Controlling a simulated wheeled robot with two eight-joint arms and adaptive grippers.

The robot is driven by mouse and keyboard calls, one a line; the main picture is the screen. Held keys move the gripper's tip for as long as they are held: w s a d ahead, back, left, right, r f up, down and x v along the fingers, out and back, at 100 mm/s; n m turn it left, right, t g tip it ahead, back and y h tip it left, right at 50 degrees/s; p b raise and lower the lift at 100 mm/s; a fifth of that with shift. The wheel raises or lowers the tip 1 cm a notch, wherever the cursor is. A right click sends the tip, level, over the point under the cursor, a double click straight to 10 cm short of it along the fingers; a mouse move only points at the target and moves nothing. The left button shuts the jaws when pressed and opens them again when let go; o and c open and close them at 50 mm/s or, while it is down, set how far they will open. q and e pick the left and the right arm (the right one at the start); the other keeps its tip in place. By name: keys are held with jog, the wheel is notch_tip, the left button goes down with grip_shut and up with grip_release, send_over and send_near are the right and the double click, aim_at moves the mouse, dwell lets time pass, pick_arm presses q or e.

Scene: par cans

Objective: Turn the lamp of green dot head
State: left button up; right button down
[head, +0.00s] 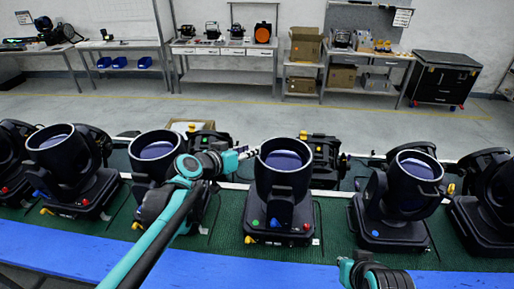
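The green dot head (284,190) is the black moving head in the middle, with a green dot (255,223) on the front of its base. Its round lamp barrel tilts up and shows a bluish lens (284,160). My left gripper (252,153) reaches in from the left, its tips at the left side of the barrel rim. I cannot tell whether they touch it or whether they are open. My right gripper (346,266) is low at the right edge of the base area, apart from the heads, its fingers not clear.
Similar black heads stand at left (64,165), behind my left arm (155,150) and at right (408,190) on a green mat (335,240). More stand behind. A blue strip (225,270) runs along the front. Workbenches (225,50) and a black case (443,78) are far back.

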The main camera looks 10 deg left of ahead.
pick_arm(q)
jog(key=shift+v, duration=2.35)
jog(key=shift+f, duration=0.1)
pick_arm(e)
jog(key=shift+f, duration=0.1)
